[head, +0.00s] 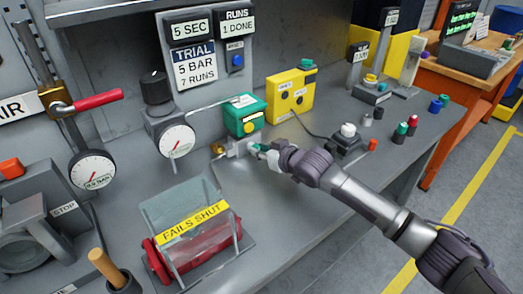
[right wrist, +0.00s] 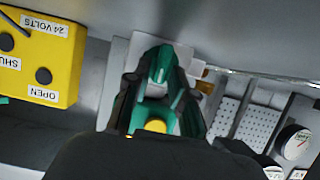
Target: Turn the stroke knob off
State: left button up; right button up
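A green actuator box (head: 244,115) with a yellow round spot on its front stands on a silver valve body (head: 236,149) in the middle of the bench. My right gripper (head: 263,150) is at the lower right of this box, close to the valve body. In the right wrist view my right gripper (right wrist: 160,85) has its dark fingers parted. A ridged green part (right wrist: 162,65) lies between them, with a yellow disc (right wrist: 155,125) nearer the camera. I cannot tell whether the fingers press on it. No label names the stroke knob. My left gripper is out of view.
A yellow 24 VOLTS box (right wrist: 38,55) stands beside the actuator; it also shows in the head view (head: 289,95). A gauge (head: 177,141) stands to the left. A clear guard marked FAILS SHUT (head: 194,223) is in front. Small coloured parts and a black-based button (head: 347,135) lie right.

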grip_shut()
jog(key=shift+m, duration=0.3)
jog(key=shift+w+d+m+g+y, duration=0.1)
jog(key=shift+d+m+g+y, duration=0.1)
jog(key=shift+m+g+y, duration=0.15)
jog(key=shift+w+f+m+y+b, duration=0.1)
jog(key=shift+f+m+y+b, duration=0.15)
jog(key=shift+m+y+b, duration=0.25)
jog(key=shift+d+f+m+g+b, duration=0.1)
jog(key=shift+m+g+b, duration=0.15)
jog(key=shift+m+b, duration=0.4)
jog(key=shift+w+d+m+y+b, duration=0.15)
jog(key=shift+m+y+b, duration=0.45)
jog(key=shift+b, duration=0.55)
